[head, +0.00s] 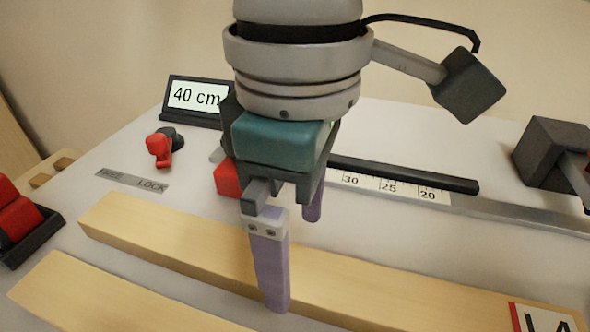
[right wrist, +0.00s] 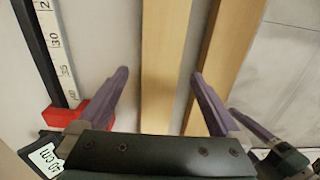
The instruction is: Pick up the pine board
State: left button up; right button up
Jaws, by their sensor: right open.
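Two pale wooden boards lie side by side on the white bench. The far board (head: 165,239) is long and runs toward the lower right; the near board (head: 85,300) is cut off by the lower edge. I cannot tell by look alone which is pine. My right gripper (head: 296,262) is open above the far board, with one purple finger on its near side and one on its far side. In the right wrist view, the far board (right wrist: 165,60) shows between the fingers, and the near board (right wrist: 228,55) passes behind the right finger.
A ruler (head: 390,187) with a dark rail runs behind the boards, with a red block (head: 227,178) at its left end. A "40 cm" display (head: 195,96), a red knob (head: 158,148) and a dark block (head: 550,150) stand around. A label (head: 540,319) lies at lower right.

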aim_at(296, 269)
notch_tip(296, 269, down, 4)
jog(key=shift+r, duration=0.25)
jog(key=shift+c, duration=0.2)
grip_shut()
dwell(0.4)
jog(key=shift+r, duration=0.1)
